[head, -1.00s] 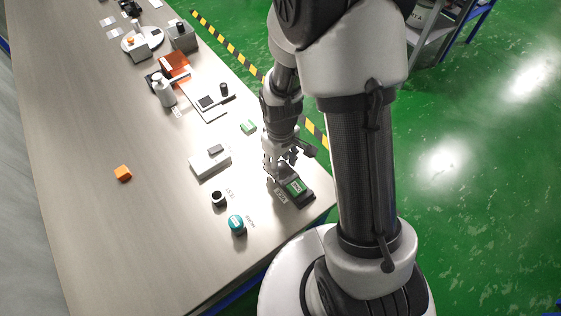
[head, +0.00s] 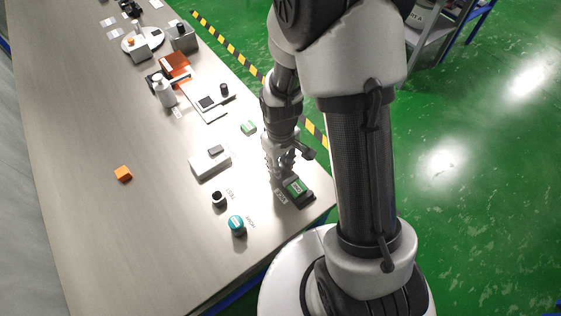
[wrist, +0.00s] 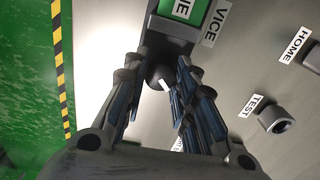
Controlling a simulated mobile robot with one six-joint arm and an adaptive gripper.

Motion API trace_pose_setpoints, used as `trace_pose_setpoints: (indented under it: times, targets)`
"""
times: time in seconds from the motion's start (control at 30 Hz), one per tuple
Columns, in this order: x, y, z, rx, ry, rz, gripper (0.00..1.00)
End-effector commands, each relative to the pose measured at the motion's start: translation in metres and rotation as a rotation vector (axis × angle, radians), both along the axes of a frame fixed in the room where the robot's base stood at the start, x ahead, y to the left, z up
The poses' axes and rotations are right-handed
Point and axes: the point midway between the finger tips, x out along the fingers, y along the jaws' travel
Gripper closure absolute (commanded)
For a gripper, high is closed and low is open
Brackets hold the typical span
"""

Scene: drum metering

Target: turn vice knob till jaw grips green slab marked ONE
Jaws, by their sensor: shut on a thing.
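The dark vice (head: 303,200) stands near the table's right edge, with the green slab (head: 295,186) in it. In the wrist view, the slab (wrist: 184,9) shows at the top, cut off by the frame, with only the end of its marking readable. The vice's dark round knob (wrist: 158,74) sticks out towards me. My gripper (wrist: 155,80) is shut on the knob, a finger on each side. In the head view, my gripper (head: 280,172) points down at the vice. Any gap between jaw and slab is too small to tell.
A VICE label (wrist: 214,22) lies beside the vice. A grey-white box (head: 210,162) and another green block (head: 248,127) are behind. The left-front table is clear except for an orange cube (head: 123,173).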

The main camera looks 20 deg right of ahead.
Motion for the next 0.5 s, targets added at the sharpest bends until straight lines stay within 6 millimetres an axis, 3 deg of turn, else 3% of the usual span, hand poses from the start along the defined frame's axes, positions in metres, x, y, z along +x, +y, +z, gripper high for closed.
trace_pose_setpoints:
  times: [0.5]
  targets:
    - [-0.0013, -0.0002, 0.0000, -0.001, 0.005, -0.409, 0.98]
